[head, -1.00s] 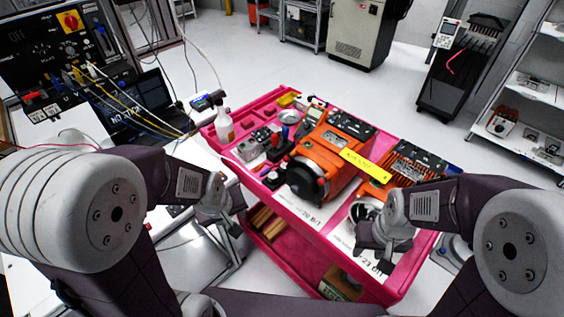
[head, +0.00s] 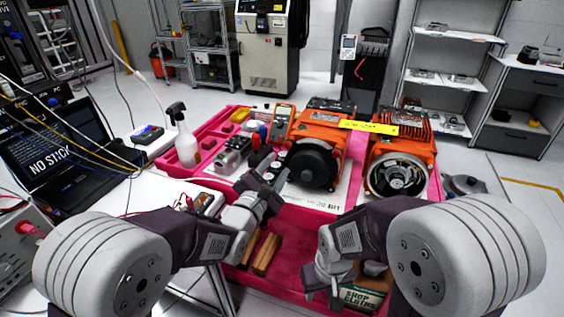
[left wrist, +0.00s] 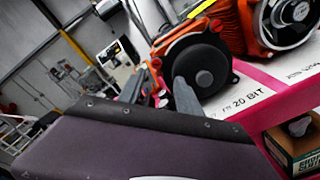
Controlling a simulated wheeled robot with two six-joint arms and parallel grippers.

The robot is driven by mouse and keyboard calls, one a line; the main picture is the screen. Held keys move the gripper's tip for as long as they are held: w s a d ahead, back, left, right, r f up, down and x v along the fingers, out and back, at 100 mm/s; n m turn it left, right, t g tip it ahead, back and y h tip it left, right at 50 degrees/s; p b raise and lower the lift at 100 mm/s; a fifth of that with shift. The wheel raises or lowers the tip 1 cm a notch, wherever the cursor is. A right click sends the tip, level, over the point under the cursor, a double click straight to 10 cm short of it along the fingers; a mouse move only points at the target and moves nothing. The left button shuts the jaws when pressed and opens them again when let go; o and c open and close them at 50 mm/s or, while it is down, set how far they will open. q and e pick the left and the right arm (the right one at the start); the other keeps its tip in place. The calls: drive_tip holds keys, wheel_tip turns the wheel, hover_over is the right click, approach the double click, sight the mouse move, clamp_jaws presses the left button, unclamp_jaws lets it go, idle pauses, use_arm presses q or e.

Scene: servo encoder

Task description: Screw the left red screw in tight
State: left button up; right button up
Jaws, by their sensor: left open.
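An orange motor (head: 322,133) with a round black end cover (head: 313,166) stands on the pink cart. My left gripper (head: 268,187) is open and empty, in front and left of this cover. In the left wrist view the black cover (left wrist: 212,62) shows just beyond the fingertips (left wrist: 157,90), apart from them as far as I can tell. Small red spots (left wrist: 155,64) show left of the cover there; I cannot tell whether any is the red screw. My right gripper (head: 324,292) hangs low before the cart; its jaws are unclear.
A second orange motor (head: 400,150) with an open round end stands to the right. A yellow strip (head: 368,128) spans both motors. A spray bottle (head: 185,140), a multimeter (head: 282,122) and small parts crowd the cart's left. A laptop (head: 62,155) stands at far left.

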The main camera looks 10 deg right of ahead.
sight(287, 147)
use_arm(q)
drive_tip(key=p+x, duration=0.4)
drive_tip(key=r+p+x, duration=0.1)
drive_tip(key=x, duration=0.1)
drive_tip(key=shift+w+p, duration=0.35)
drive_tip(key=shift+p, duration=0.05)
drive_tip(key=shift+w+d+f+b, duration=0.3)
drive_tip(key=shift+w+f, duration=0.05)
drive_tip(key=shift+w, duration=0.15)
drive_tip(key=shift+w+d, duration=0.15)
drive_tip(key=shift+w, duration=0.15)
clamp_jaws()
